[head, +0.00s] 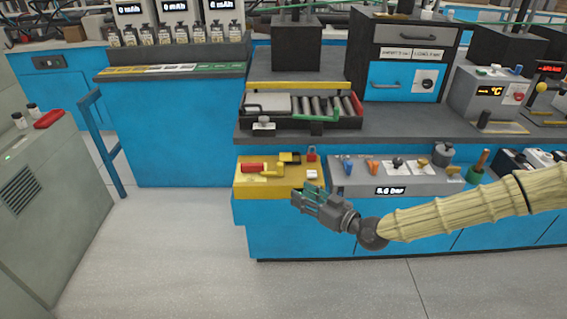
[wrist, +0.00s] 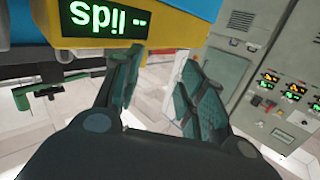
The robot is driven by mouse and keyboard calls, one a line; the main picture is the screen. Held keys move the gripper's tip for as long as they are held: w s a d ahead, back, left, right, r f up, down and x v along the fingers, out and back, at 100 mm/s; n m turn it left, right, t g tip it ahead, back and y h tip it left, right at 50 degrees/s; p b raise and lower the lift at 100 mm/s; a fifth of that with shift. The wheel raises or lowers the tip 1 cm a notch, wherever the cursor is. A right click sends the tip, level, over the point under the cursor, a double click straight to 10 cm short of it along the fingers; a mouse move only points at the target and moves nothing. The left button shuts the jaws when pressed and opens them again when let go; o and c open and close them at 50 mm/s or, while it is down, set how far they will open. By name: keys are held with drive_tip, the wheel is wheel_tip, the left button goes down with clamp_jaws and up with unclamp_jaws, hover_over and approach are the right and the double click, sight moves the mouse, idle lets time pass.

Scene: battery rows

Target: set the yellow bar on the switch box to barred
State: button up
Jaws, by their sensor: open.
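A yellow box (head: 242,180) at the counter's front carries a red-handled part (head: 253,167), a small yellow-and-black bar-like part (head: 290,157) and a red padlock-like piece (head: 311,154). I cannot tell for sure that this is the switch box, or how its bar is set. My gripper (head: 306,196) is open and empty, pointing left in front of the box's right front edge. In the wrist view my open fingers (wrist: 160,95) have nothing between them. A yellow housing (wrist: 185,25) with a green-lettered display (wrist: 104,17), seen turned over, lies close beyond the left finger.
A grey panel (head: 390,175) with small knobs and a pressure display is right of the yellow box. A tray of rollers (head: 325,105) stands behind. A grey cabinet (head: 40,185) stands at left, with open floor (head: 170,235) between. A blue rail (head: 103,145) rises by the far counter.

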drive_tip(key=shift+n+t, duration=0.3)
drive_tip(key=shift+t, duration=0.1)
drive_tip(key=w+a+r, duration=0.1)
drive_tip(key=w+a, duration=0.1)
drive_tip(key=w, duration=0.1)
drive_tip(key=w+a+r, duration=0.1)
drive_tip(key=w+a, duration=0.1)
drive_tip(key=w, duration=0.1)
drive_tip(key=w+a+r+p, duration=0.1)
drive_tip(key=w+a, duration=0.1)
drive_tip(key=w, duration=0.2)
drive_tip(key=shift+w, duration=0.1)
clamp_jaws()
